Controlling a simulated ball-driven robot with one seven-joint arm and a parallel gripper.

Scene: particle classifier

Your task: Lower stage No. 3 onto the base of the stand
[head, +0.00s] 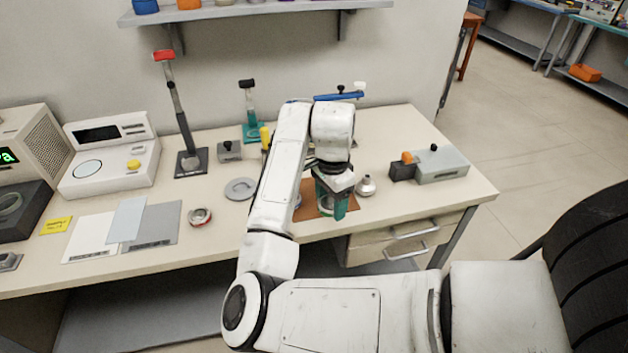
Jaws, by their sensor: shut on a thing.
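My gripper (331,200), with green fingers, is low over the brown mat (310,211) near the front edge of the bench. It is shut on a small pale round piece (327,205), seen only in part between the fingers; I take it for stage No. 3, but no number is readable. My arm and gripper hide most of the mat, and I cannot tell whether the piece touches anything below. I cannot pick out the base of the stand for certain. A silver cone-topped piece (366,186) stands just right of the gripper.
A tall red-topped post (181,115) and a green-based post (249,115) stand behind. A grey block device (440,166) is at right. The bench's front left has sheets (150,228).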

